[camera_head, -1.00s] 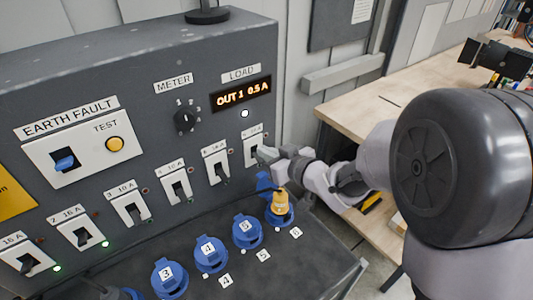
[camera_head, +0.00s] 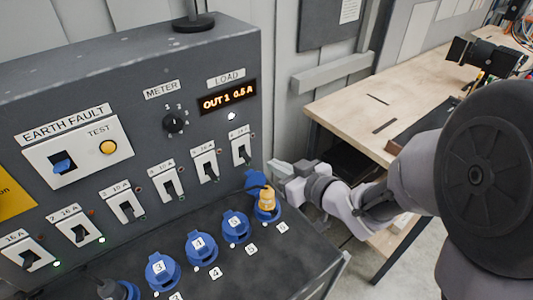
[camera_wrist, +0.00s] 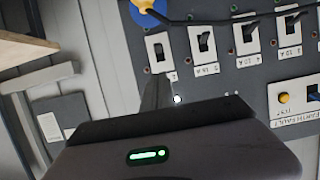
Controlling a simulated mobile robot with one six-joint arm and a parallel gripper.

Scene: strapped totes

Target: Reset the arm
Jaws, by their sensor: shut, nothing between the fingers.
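My gripper (camera_head: 272,165) is shut and empty, just right of the grey panel's right end, near the rightmost breaker switch (camera_head: 241,149). In the wrist view, the dark gripper body (camera_wrist: 165,150) fills the lower middle, and the switches (camera_wrist: 206,42) show upside down beyond it. A gap lies between the gripper and that switch in the head view. The arm reaches in from the right side.
A yellow plug (camera_head: 267,198) sits in the rightmost blue socket, close below my gripper. More blue sockets (camera_head: 201,248) line the panel's ledge. The display (camera_head: 228,96) reads OUT 1 0.5 A. A wooden bench (camera_head: 350,105) stands behind the arm at right.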

